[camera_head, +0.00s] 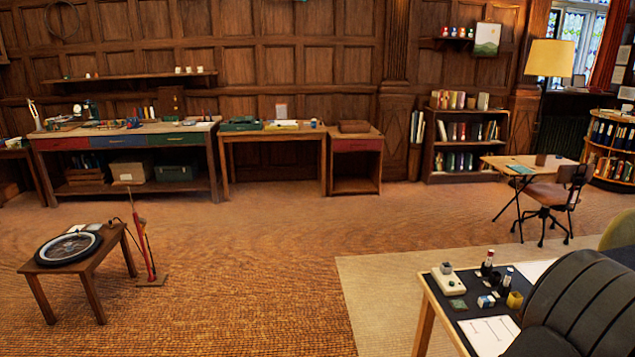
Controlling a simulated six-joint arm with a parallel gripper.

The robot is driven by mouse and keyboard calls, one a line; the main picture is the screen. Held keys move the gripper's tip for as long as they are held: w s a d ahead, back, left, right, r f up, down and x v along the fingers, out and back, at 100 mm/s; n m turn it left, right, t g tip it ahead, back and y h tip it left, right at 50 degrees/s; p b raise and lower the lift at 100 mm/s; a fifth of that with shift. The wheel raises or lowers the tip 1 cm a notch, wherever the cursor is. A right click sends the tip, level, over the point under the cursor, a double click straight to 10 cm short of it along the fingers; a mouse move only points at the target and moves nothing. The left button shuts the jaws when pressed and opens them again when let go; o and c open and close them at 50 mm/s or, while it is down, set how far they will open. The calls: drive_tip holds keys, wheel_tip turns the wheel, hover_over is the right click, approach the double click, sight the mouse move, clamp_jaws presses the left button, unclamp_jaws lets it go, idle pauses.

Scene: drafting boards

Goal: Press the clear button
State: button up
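No part that I can make out as my gripper shows in this view. A desk with a dark top (463,318) stands at the lower right. A small cream-coloured device (447,283) with a rounded piece on top sits near its far left corner. A button marked clear cannot be made out; any marking is too small to read. A flat greenish piece (458,304) lies just in front of the device.
Small bottles (487,264), a yellow cup (514,300) and white paper (488,335) are on the desk. A large dark ribbed shape (583,305) hides its right side. A low table with a wheel (68,247) stands left; open floor (240,260) lies between.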

clamp_jaws()
idle(1.3)
